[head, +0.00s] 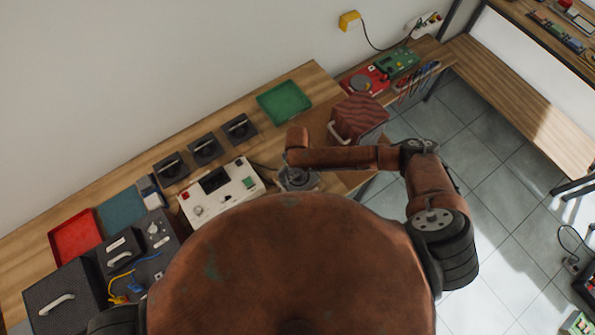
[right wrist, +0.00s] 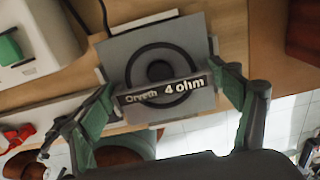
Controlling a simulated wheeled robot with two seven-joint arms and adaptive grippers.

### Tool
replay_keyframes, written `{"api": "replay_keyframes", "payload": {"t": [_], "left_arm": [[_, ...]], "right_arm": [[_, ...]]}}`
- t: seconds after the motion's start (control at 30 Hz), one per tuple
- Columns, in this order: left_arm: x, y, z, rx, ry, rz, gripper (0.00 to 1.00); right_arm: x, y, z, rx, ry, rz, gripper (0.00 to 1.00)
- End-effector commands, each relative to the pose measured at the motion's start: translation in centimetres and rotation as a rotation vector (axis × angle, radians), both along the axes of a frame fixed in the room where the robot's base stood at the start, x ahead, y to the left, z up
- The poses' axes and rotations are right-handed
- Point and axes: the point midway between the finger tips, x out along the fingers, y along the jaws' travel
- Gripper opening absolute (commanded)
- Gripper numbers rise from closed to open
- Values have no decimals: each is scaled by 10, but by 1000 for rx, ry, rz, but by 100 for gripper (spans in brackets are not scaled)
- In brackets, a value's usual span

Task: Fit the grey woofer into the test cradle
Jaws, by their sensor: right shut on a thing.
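The grey woofer (right wrist: 125,75) shows in the right wrist view as a square grey plate with a dark round cone. A bar labelled "Orveth 4 ohm" (right wrist: 163,92) crosses it. My right gripper (right wrist: 165,84) is shut on the woofer, with one finger at each end of the bar. In the head view the woofer (head: 298,180) is a small grey thing under my right wrist, partly hidden by it, right of the white tester. I cannot make out the test cradle apart from the woofer, nor whether the woofer is seated or held just above. My left gripper is not in view.
The white tester (head: 220,192) with a green button stands close left of the woofer. Several dark square units with handles (head: 204,148) line the wall behind. A green tray (head: 284,101) and a reddish handled box (head: 358,118) are beyond. A cable lies beside the woofer.

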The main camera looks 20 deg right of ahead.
Motion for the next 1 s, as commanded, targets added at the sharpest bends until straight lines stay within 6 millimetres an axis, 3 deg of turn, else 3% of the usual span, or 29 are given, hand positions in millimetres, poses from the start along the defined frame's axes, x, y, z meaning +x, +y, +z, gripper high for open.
{"api": "replay_keyframes", "payload": {"t": [0.2, 0.23, 0.47, 0.77, 1.0], "left_arm": [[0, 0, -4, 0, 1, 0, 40], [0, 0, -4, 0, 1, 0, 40], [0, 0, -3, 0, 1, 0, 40], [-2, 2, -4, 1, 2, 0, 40], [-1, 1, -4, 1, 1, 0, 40]], "right_arm": [[1, 1, -6, 1, -3, 0, 25], [1, 1, -6, 1, -3, 0, 84], [1, 0, -5, 1, -2, 0, 100], [-1, 0, -7, -1, 3, 0, 100], [1, 0, 21, 0, -3, 2, 100]]}}
